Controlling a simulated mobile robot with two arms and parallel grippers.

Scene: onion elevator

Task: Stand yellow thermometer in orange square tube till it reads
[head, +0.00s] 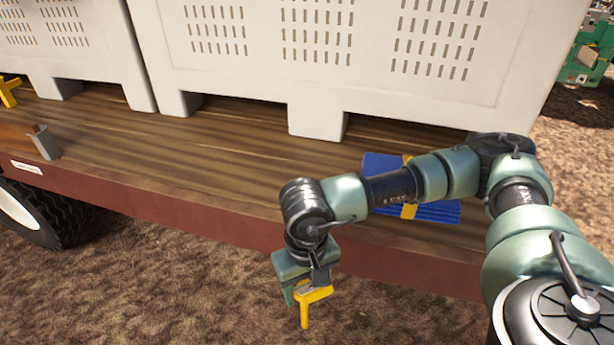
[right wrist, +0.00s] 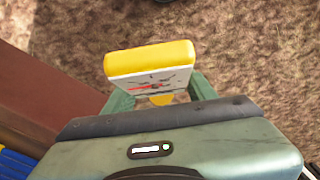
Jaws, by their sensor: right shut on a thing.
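The yellow thermometer (head: 318,294) is in my right gripper (head: 300,284), in front of the trailer's edge and over bare ground. Its head is at the top and its yellow stem points down. The right wrist view shows the thermometer (right wrist: 150,58) between the green fingers of the right gripper (right wrist: 158,100), with a white dial face and a red needle. The gripper is shut on it. I cannot make out an orange square tube for certain in either view. My left gripper is not in view.
A wooden trailer deck (head: 220,150) carries large white slotted bins (head: 260,75). A blue item with a yellow strap (head: 440,212) lies on it, partly behind my right arm. At left are a grey bracket (head: 46,143), a yellow object (head: 8,92) and a wheel (head: 35,215).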

